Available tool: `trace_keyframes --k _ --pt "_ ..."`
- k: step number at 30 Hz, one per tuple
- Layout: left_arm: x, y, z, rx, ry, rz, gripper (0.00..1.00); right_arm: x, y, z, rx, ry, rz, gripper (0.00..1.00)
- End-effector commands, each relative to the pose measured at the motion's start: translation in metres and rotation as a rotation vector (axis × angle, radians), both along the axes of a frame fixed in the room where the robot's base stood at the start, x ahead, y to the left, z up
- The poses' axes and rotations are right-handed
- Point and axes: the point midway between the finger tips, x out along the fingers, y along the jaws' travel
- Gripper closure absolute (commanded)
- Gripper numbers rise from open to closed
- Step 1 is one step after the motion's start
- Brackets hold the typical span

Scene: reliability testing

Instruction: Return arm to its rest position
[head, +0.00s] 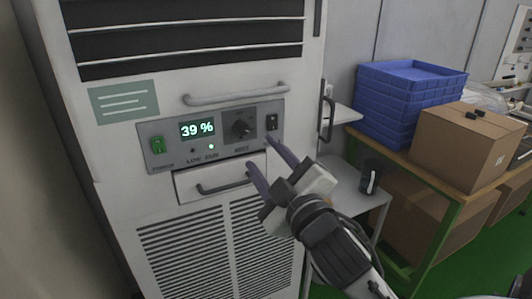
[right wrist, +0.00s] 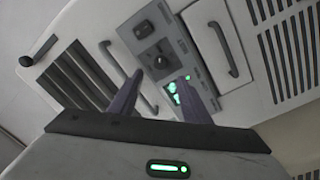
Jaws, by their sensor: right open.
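My right gripper (head: 262,160) is open and empty in front of the machine (head: 150,215). Its two purple-grey fingers point at the control panel, near the drawer's right end and the black switch (head: 272,122). In the right wrist view the fingers (right wrist: 163,92) are spread apart with nothing between them, and the panel's knob (right wrist: 160,62) shows beyond. The panel's display (head: 197,130) reads 39 %. A green switch (head: 157,145) sits left of it and a dark knob (head: 240,127) right of it. Whether the fingertips touch the machine is unclear. My left gripper is not in view.
A drawer with a handle (head: 224,187) is below the panel, and a long handle (head: 236,94) is above. On the right, blue crates (head: 395,105) and a cardboard box (head: 460,140) stand on a bench.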

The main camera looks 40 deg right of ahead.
Motion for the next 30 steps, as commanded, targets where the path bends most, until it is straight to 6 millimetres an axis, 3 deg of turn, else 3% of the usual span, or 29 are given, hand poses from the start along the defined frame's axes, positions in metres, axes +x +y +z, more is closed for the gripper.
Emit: trace_keyframes --k 14,17,20,23,26,30 --pt "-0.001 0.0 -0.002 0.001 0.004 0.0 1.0 0.0 0.0 0.0 0.001 -0.001 0.001 0.56" --pt "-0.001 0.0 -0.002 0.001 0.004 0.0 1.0 0.002 0.002 -0.008 0.01 0.014 0.008 0.56" --pt "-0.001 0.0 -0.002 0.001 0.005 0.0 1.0 0.006 0.01 -0.041 0.054 0.073 0.039 0.56" --pt "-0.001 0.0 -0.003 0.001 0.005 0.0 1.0 0.007 0.026 -0.101 0.141 0.176 0.088 0.56" --pt "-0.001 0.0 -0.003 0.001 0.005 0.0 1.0 -0.002 0.048 -0.175 0.263 0.3 0.136 0.56" --pt "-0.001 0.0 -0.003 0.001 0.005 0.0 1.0 -0.036 0.081 -0.273 0.45 0.464 0.175 0.56"
